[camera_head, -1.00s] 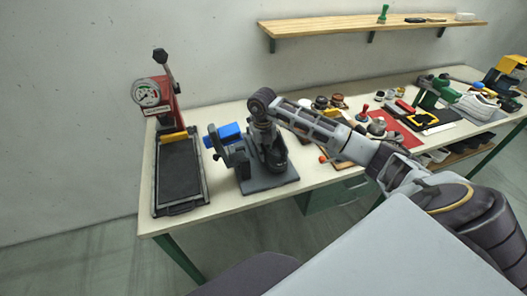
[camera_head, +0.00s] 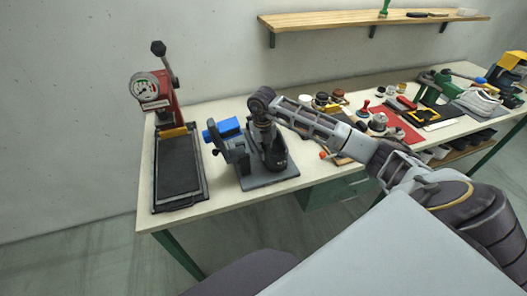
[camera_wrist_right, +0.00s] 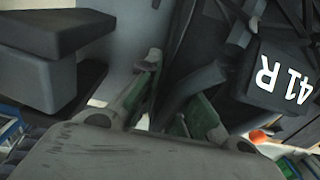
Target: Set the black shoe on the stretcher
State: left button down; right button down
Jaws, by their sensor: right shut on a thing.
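The stretcher (camera_head: 234,160) is a dark grey stand with a blue block on top, on a flat base plate near the left of the bench. The black shoe (camera_head: 275,156) is on the stretcher's base side, under my right gripper (camera_head: 265,132), partly hidden by it. My right gripper is shut on the shoe's upper part. In the right wrist view, the fingers (camera_wrist_right: 168,100) are close together, and a dark surface marked "41 R" (camera_wrist_right: 280,78) is at the right. Whether the shoe is fully seated cannot be told. My left gripper is not in view.
A red press with a gauge (camera_head: 155,90) and a black tray (camera_head: 178,165) stand left of the stretcher. Jars, a red mat (camera_head: 398,126), and a green tool (camera_head: 432,88) lie further right. A wooden shelf (camera_head: 340,28) is on the wall. The bench's front edge is close.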

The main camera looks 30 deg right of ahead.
jog(key=shift+f+b, duration=0.3)
jog(key=shift+f, duration=0.05)
dwell(0.3)
jog(key=c, duration=1.5)
grip_release()
jog(key=shift+a+r, duration=0.15)
jog(key=shift+r, duration=5.85)
